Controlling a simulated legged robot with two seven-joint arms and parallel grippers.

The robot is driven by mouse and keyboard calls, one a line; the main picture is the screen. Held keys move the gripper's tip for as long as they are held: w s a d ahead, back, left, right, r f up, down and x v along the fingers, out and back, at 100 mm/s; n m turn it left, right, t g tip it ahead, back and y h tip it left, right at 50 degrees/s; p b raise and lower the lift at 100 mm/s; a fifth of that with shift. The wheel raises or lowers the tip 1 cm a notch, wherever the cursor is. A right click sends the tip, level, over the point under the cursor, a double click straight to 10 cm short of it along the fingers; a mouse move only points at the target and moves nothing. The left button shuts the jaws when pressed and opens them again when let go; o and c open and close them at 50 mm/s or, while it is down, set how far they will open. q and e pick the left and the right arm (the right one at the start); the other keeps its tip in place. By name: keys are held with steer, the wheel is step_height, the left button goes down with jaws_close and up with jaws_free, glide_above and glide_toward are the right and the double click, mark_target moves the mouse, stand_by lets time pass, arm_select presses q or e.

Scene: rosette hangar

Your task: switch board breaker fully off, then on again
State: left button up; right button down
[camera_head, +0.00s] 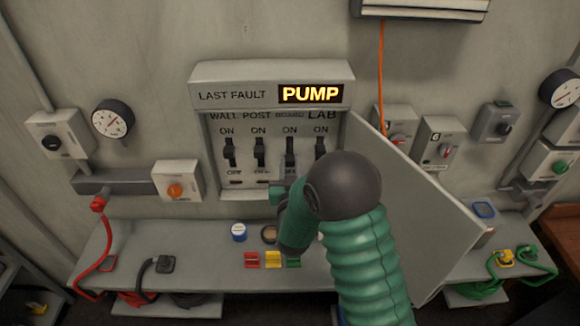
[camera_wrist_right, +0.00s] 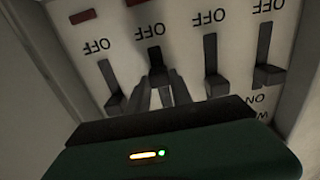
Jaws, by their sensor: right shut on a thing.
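The breaker panel (camera_head: 215,120) is open on the wall, with four levers under WALL, POST, BOARD and LAB. The board breaker (camera_head: 290,148) is the third from the left; my right gripper (camera_head: 287,178) is at its lower part. In the wrist view the panel appears upside down, and the board breaker (camera_wrist_right: 156,58) is between the fingers of my right gripper (camera_wrist_right: 160,94), which are shut on it. Its handle sits closer to the OFF label than its neighbours' handles do. The exact end of its travel is partly hidden by the fingers. My left gripper is not in view.
A display (camera_head: 310,94) above reads LAST FAULT PUMP. The open panel door (camera_head: 425,215) stands to the right of my arm. Post (camera_wrist_right: 213,65) and lab (camera_wrist_right: 113,98) levers flank the board breaker closely. A shelf (camera_head: 190,262) below holds coloured clips and a jar.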

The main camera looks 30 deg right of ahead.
step_height(320, 180, up, 4)
steer(key=shift+p, duration=0.6)
steer(key=c, duration=1.5)
jaws_free()
steer(key=shift+c, duration=0.2)
steer(key=o, duration=0.4)
steer(key=shift+w+f, duration=0.15)
steer(key=shift+w, duration=0.05)
steer(key=shift+d, duration=0.1)
steer(key=p, duration=0.9)
glide_toward(289, 146)
steer(key=v, duration=0.6)
steer(key=shift+p+v, duration=1.4)
steer(key=shift+v, duration=1.05)
